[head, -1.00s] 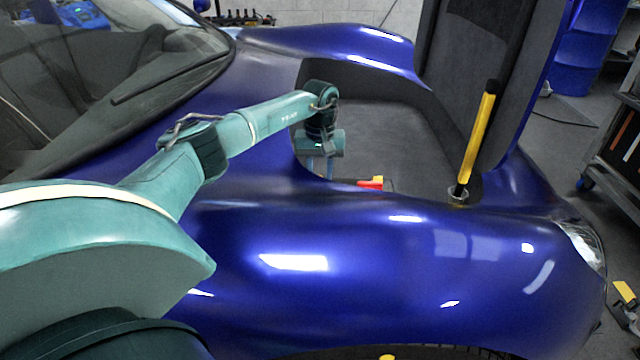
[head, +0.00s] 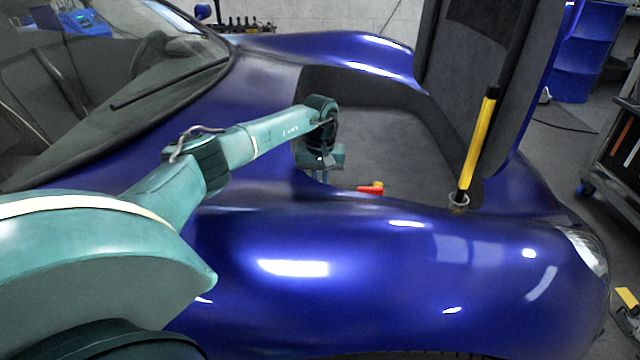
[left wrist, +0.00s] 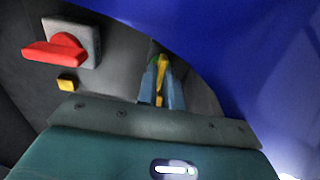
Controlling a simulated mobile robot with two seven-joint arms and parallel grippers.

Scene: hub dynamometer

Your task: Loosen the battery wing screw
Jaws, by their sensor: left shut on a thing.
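My left gripper (left wrist: 162,82) reaches down into the open front compartment of the blue car. In the left wrist view its two blue-grey fingers are closed around a small yellow piece (left wrist: 162,66), which looks like the wing screw. A bit of green shows beside it, and its lower part is hidden. In the head view the fender edge and my wrist hide the fingertips. A red switch handle (left wrist: 55,50) on a grey plate (left wrist: 88,38) sits left of the fingers; its red part also shows in the head view (head: 371,188). My right gripper is in neither current view.
The blue fender (head: 330,260) curves up in front of the compartment and lies close to the right of the gripper in the wrist view. A yellow and black strut (head: 475,145) stands at the compartment's right. A small yellow block (left wrist: 67,82) is below the red switch.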

